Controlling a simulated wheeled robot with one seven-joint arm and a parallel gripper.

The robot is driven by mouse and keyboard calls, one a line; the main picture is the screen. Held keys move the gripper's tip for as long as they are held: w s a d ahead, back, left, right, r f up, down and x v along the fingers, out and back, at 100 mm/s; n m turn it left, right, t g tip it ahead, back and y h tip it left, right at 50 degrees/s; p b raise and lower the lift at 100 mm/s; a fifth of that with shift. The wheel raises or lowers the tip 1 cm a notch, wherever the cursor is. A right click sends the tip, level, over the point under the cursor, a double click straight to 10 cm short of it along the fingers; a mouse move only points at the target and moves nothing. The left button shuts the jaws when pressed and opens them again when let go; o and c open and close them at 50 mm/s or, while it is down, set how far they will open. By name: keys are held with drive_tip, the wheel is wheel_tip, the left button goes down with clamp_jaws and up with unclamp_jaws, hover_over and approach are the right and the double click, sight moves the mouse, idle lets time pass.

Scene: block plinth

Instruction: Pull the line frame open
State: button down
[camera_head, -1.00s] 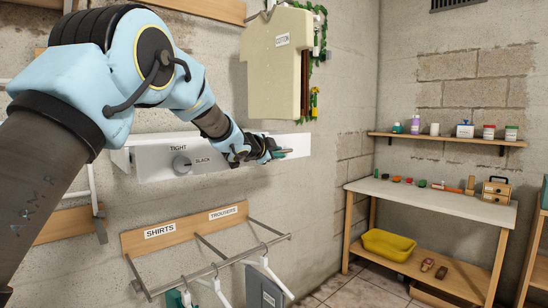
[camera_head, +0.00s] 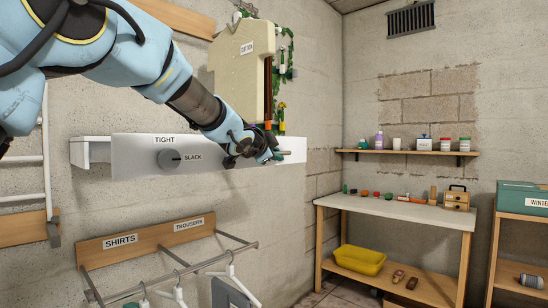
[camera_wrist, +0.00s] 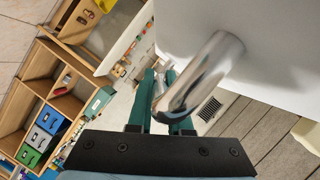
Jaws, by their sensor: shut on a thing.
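The line frame is a pale grey front panel (camera_head: 215,157) on the wall, with a white side arm (camera_head: 90,150) showing between it and the wall at its left end. In the wrist view, a shiny metal handle bar (camera_wrist: 205,72) stands out from the panel and passes between my green fingers (camera_wrist: 158,85). The exact contact is partly hidden.
A clothes rail (camera_head: 185,270) with hangers is below the panel, under SHIRTS and TROUSERS labels. A cream garment board (camera_head: 240,70) hangs above. A workbench (camera_head: 395,207) with small items and a yellow tub (camera_head: 360,260) stands at the right.

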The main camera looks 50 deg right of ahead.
drive_tip(key=shift+f, duration=0.1)
drive_tip(key=c, duration=0.8)
unclamp_jaws()
drive_tip(key=shift+c, duration=0.2)
drive_tip(key=b+v, duration=0.1)
drive_tip(key=v, duration=0.9)
drive_tip(key=shift+a+b, duration=0.3)
drive_tip(key=shift+a, duration=0.1)
drive_tip(key=shift+s, duration=0.1)
